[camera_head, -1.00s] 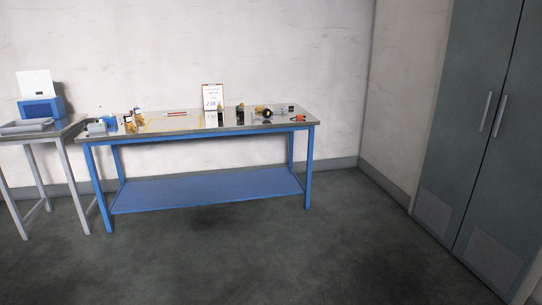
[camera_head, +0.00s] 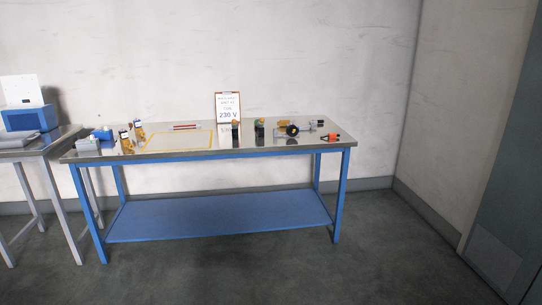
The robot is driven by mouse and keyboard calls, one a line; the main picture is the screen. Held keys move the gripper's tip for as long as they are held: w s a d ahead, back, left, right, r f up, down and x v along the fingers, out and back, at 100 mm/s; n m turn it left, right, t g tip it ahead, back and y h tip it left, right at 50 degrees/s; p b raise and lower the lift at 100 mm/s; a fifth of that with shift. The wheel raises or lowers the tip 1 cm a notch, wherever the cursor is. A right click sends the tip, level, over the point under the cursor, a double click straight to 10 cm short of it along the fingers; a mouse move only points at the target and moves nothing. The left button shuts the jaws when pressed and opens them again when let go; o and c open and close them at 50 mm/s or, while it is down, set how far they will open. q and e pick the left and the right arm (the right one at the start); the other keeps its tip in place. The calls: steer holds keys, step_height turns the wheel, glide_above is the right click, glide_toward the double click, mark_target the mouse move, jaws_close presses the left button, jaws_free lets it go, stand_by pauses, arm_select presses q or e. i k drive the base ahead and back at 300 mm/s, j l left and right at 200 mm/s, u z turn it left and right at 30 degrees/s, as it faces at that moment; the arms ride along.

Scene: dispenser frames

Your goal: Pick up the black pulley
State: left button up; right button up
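A small black round thing (camera_head: 292,130), which looks like the black pulley, is on the right half of the blue-legged workbench (camera_head: 190,152). It sits close to yellow and grey parts, and I cannot tell whether it touches them. It is too small to make out in detail. Neither of my grippers is in view.
An orange and black tool (camera_head: 330,137) lies near the bench's right front edge. Dark small parts (camera_head: 260,131) and a clipboard sign (camera_head: 228,107) are left of the pulley. A second table (camera_head: 40,145) stands at the left, a grey cabinet (camera_head: 510,190) at the right. The floor in front is clear.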

mark_target(290, 133)
steer(key=i, duration=0.95)
steer(key=i+z, duration=0.1)
steer(key=i, duration=0.9)
steer(key=i+j, duration=0.15)
steer(key=i, duration=0.8)
steer(key=i+j+z, duration=0.15)
steer(key=i+z, duration=0.25)
steer(key=i, duration=0.15)
steer(key=i+j+z, duration=0.35)
steer(key=i, duration=0.15)
